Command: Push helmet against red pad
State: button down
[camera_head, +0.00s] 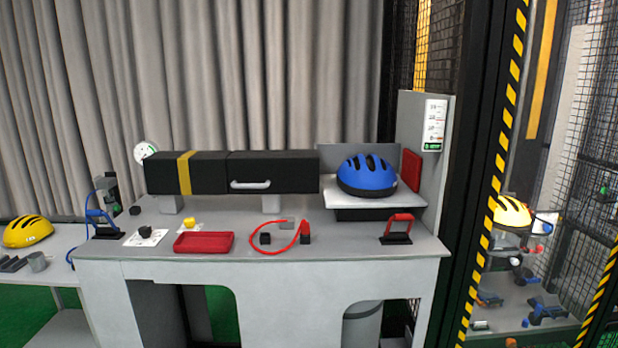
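A blue helmet (366,177) with black vents sits upright on a light grey raised platform (374,198) at the right of the workbench. The red pad (411,170) is fixed upright on the inner side of a grey panel, just right of the helmet. The helmet's right edge is close to the pad; I cannot tell whether they touch. My gripper is not in view.
A black box (273,172) with a handle stands left of the helmet. On the bench (350,246) lie a red tray (204,242), a red cable (255,242) and a red-handled tool (399,228). Yellow helmets (28,231) stand at far left and right. A striped post (496,170) stands right.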

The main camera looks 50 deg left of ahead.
aim_at(367, 171)
jog(key=u, duration=1.55)
